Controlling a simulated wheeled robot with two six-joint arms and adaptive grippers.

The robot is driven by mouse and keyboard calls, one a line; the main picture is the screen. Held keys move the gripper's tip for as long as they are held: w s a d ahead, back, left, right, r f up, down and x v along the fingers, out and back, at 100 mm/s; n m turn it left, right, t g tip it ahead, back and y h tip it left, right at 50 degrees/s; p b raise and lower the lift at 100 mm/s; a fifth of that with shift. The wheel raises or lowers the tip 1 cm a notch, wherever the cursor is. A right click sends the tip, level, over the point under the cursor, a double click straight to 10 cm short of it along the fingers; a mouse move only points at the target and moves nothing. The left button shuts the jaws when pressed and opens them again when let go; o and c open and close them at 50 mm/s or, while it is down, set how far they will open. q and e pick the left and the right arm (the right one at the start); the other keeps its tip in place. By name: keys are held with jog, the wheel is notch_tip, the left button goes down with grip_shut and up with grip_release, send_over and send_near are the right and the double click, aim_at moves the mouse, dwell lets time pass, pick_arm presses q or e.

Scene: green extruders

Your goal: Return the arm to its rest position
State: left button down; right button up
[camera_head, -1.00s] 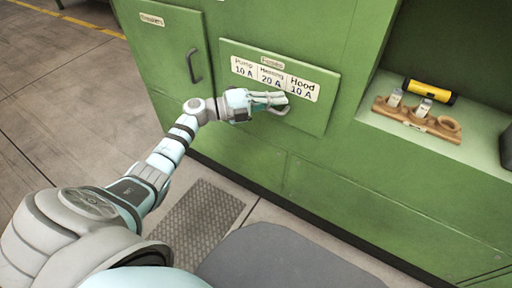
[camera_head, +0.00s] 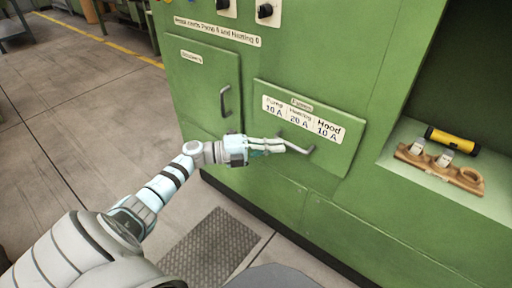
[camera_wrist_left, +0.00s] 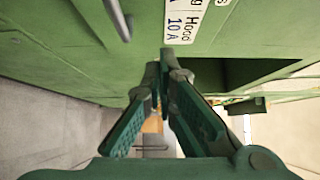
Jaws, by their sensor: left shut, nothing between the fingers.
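My left arm (camera_head: 165,185) reaches in from the lower left of the head view. Its gripper (camera_head: 278,147) is shut and empty, in front of the green fuse panel (camera_head: 335,155) marked Pump, Heating and Hood. The fingertips appear close to the panel's grey handle (camera_head: 298,146); I cannot tell if they touch it. In the left wrist view the gripper (camera_wrist_left: 162,62) has its fingertips together, with the handle (camera_wrist_left: 118,18) above and to the left, apart from them. My right gripper is not in view.
A door with a handle (camera_head: 225,100) is left of the panel. Black knobs (camera_head: 265,11) are above. A wooden holder (camera_head: 440,168) and a yellow flashlight (camera_head: 452,141) sit in the recess at right. Open floor (camera_head: 80,130) lies to the left.

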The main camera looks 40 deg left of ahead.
pick_arm(q)
jog(key=v, duration=0.3)
jog(key=shift+s+a+f, duration=0.15)
jog(key=shift+a+f, duration=0.05)
jog(key=shift+a, duration=0.15)
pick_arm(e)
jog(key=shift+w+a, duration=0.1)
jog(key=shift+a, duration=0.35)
